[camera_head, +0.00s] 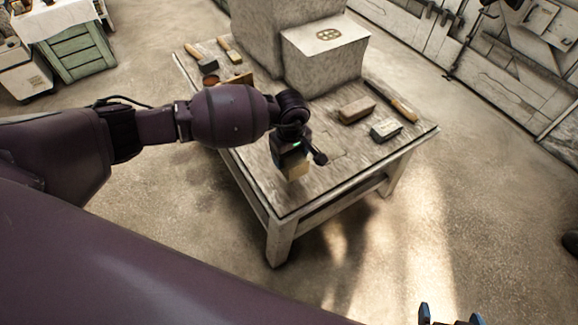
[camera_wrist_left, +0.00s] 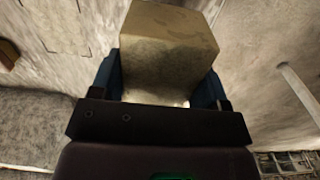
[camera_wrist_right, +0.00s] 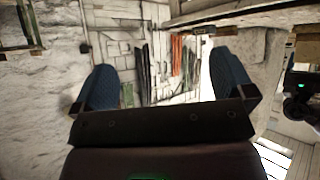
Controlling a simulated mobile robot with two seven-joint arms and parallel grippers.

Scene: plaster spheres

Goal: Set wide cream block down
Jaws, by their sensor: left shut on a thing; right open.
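The wide cream block (camera_wrist_left: 168,55) is between the blue fingers of my left gripper (camera_wrist_left: 163,85) in the left wrist view, and the gripper is shut on it. In the head view the block (camera_head: 296,171) shows just below my left gripper (camera_head: 293,160), over the near part of the wooden table (camera_head: 255,172). I cannot tell whether the block touches the tabletop. My right gripper (camera_wrist_right: 161,88) is open and empty in the right wrist view. Its fingertips (camera_head: 447,315) show at the bottom edge of the head view, off to the right of the table.
A tan block (camera_head: 357,110), a grey block (camera_head: 386,130) and a wooden-handled tool (camera_head: 392,102) lie on the table's right side. Large stone blocks (camera_head: 325,60) stand at the back. Brushes or similar tools (camera_head: 229,50) lie at the back left. The near tabletop is mostly bare.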

